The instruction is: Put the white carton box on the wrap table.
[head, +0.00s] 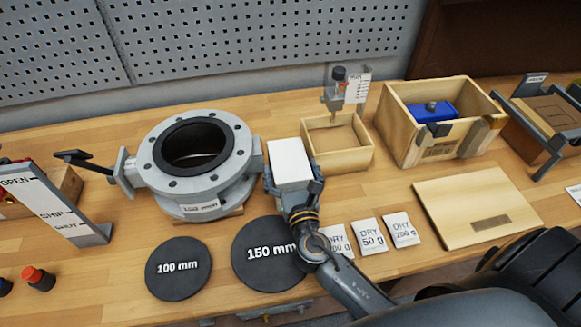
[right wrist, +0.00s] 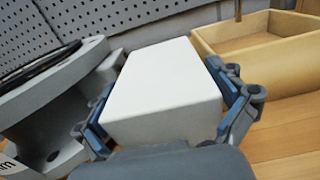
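The white carton box (head: 290,162) is between the valve and the small wooden tray in the head view. It fills the middle of the right wrist view (right wrist: 165,88). My right gripper (head: 291,182) has its blue-padded fingers (right wrist: 168,100) against both sides of the box, shut on it. Whether the box touches the bench is hard to tell. My left gripper is not in view. No surface is legibly marked as the wrap table; a flat pale wooden board (head: 465,192) with a small label lies at the right.
A grey flanged valve (head: 180,183) stands close left of the box. An open wooden tray (head: 345,160) with a dispenser is close right. Black discs (head: 178,268) and white DRY packets (head: 371,236) lie in front. A wooden crate (head: 405,125) holds a blue part (head: 432,109).

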